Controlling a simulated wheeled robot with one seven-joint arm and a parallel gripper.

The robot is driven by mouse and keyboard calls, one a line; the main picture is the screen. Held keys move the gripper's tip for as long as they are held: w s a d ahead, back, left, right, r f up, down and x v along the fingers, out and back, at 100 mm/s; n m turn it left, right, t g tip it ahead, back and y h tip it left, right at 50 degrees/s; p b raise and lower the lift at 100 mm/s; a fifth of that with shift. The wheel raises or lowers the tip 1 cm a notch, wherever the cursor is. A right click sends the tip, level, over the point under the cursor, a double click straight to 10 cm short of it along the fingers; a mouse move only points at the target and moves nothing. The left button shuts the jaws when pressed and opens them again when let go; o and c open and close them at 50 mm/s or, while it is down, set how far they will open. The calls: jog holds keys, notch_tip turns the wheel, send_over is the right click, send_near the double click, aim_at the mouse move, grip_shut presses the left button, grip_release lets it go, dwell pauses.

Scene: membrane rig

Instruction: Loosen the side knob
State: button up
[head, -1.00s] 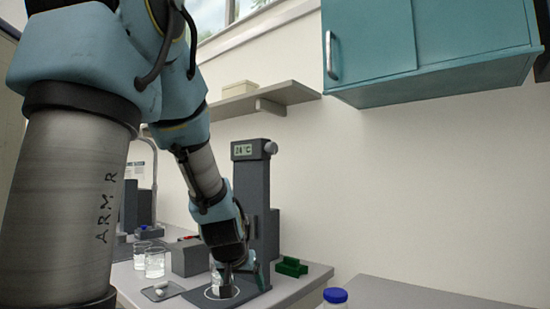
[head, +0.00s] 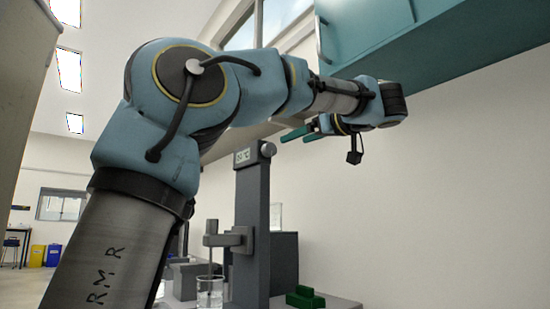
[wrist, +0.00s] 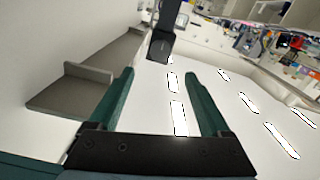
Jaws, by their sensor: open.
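The side knob (head: 268,149) is a pale round knob on the right side of the head of a dark grey column (head: 250,220) with a small display. My gripper (head: 303,133) is above and to the right of the knob in the head view, apart from it. Its green fingers point left. In the wrist view, my gripper (wrist: 160,75) is open, with nothing between its fingers. A dark grey block on a narrow post, apparently the column's head (wrist: 160,46), shows beyond the fingertips. The knob cannot be made out clearly there.
A glass beaker (head: 209,292) stands below the column's side bracket (head: 228,240). A green block (head: 305,298) sits on the bench at right. A teal wall cabinet (head: 400,40) hangs close above my arm. A grey shelf (wrist: 70,88) is left in the wrist view.

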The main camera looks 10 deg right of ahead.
aim_at(272, 149)
jog(key=x, duration=1)
jog(key=shift+w+a, duration=0.25)
jog(key=shift+c, duration=0.2)
grip_shut()
